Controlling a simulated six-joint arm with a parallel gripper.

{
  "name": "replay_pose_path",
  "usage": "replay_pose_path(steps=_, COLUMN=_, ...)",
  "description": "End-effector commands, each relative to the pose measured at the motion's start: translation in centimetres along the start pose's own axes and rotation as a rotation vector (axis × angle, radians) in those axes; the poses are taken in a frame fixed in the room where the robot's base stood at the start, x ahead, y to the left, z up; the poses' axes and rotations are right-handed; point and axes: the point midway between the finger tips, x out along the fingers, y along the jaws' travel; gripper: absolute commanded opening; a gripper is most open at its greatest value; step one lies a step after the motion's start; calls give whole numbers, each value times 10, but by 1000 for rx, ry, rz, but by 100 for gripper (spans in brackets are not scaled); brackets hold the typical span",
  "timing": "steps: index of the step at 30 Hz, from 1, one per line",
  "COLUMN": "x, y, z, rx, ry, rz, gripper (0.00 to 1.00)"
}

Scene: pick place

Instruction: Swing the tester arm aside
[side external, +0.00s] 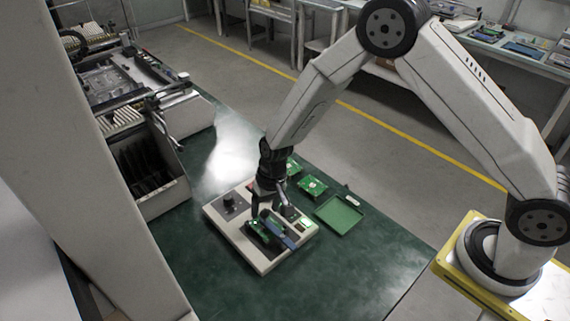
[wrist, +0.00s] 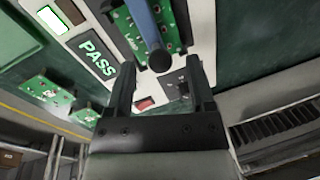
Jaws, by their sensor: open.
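The tester (side external: 218,213) is a pale box on the green table. Its blue arm (side external: 277,234) lies across a green circuit board (side external: 258,232); the board also shows in the wrist view (wrist: 126,25). In the wrist view the blue arm (wrist: 146,22) ends in a round black knob (wrist: 160,61). My gripper (wrist: 161,64) is open, its fingertips on either side of the knob in that view, with gaps visible. Contact cannot be told. In the side view my gripper (side external: 266,197) is low over the tester and hides part of it. A display (wrist: 97,58) reads PASS in green.
Two green boards (side external: 312,187) (side external: 293,168) and an empty-looking green tray (side external: 341,215) lie right of and behind the tester. A machine with a slotted rack (side external: 147,167) stands at the left. The front of the green table (side external: 350,275) is clear.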

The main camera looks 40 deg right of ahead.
Motion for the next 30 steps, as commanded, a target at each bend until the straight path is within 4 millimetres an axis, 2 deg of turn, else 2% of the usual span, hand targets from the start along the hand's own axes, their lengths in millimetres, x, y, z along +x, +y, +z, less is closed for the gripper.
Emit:
replay_pose_path(steps=4, x=7, y=0, z=0, rx=0, ry=1, rz=0, gripper=69)
replay_pose_path(steps=13, x=8, y=0, z=0, rx=0, ry=2, rz=0, gripper=69)
replay_pose_path(steps=14, x=8, y=0, z=0, rx=0, ry=1, rz=0, gripper=66)
replay_pose_path(steps=15, x=8, y=0, z=0, rx=0, ry=1, rz=0, gripper=53)
replay_pose_path(steps=20, x=8, y=0, z=0, rx=0, ry=1, rz=0, gripper=3)
replay_pose_path(steps=21, x=8, y=0, z=0, rx=0, ry=1, rz=0, gripper=0)
replay_pose_path(steps=30, x=8, y=0, z=0, rx=1, ry=0, rz=0, gripper=0)
